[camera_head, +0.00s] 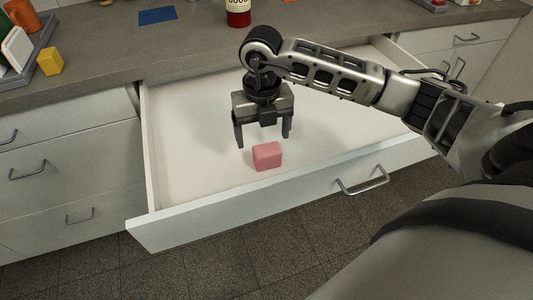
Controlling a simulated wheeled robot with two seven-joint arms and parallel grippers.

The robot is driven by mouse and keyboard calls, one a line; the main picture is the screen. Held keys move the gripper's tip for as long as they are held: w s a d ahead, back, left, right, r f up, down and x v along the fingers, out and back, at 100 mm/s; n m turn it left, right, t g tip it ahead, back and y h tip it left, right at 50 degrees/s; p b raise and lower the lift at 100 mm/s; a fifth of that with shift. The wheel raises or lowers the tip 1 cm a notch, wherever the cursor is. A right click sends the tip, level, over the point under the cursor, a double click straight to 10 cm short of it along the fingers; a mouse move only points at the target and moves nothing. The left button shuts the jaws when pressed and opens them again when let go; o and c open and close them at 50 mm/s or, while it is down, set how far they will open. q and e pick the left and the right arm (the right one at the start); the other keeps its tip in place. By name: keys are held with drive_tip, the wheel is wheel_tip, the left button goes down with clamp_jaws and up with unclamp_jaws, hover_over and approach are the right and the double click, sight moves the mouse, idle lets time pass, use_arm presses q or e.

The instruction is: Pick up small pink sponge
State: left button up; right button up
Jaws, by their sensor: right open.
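A small pink sponge (267,157) lies on the floor of an open white drawer (190,150), close to the drawer's front panel. My right gripper (263,140) is above the drawer with its two fingers pointing down. The fingers are apart and empty. They appear just above and behind the sponge, and the gap in height is hard to judge. My left gripper does not show.
The drawer's front panel with its handle (362,186) stands just in front of the sponge. The grey counter (140,45) behind holds a red bottle (238,12), a blue cloth-like square (157,15) and a yellow block (50,61). The rest of the drawer looks empty.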

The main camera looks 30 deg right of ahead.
sight(267, 147)
drive_tip(key=shift+f, duration=0.8)
drive_tip(key=f, duration=0.4)
drive_tip(key=shift+s+d+p, duration=0.2)
drive_tip(key=shift+d+p, duration=0.15)
drive_tip(key=shift+f, duration=0.7)
drive_tip(key=shift+w, duration=0.1)
drive_tip(key=c, duration=1.1)
